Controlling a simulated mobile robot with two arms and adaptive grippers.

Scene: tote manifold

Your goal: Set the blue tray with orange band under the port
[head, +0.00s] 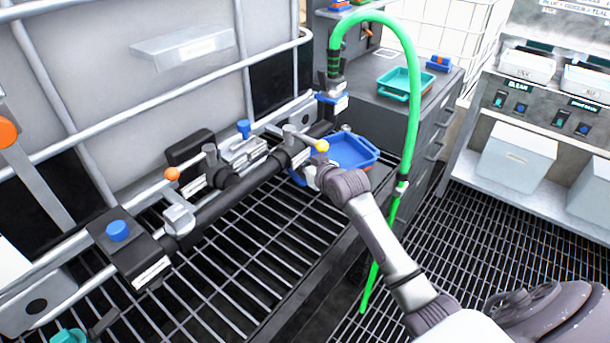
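The blue tray (352,148) is at the far end of the slatted grating, beyond the black manifold pipe. A small reddish patch shows near its right side, but I cannot make out a full orange band. My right arm reaches in from the lower right, and its gripper (311,173) is at the tray's near left edge. The fingers are small and partly hidden by the wrist, so I cannot tell whether they grip the rim. The port above the tray is not clearly distinguishable among the manifold's fittings. My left gripper is not in view.
The black manifold pipe (218,203) with coloured knobs runs beside a caged white tank (140,80). A green hose (413,100) hangs just right of the tray. A teal tray (400,84) stands on the grey cabinet behind. The near grating (225,285) is clear.

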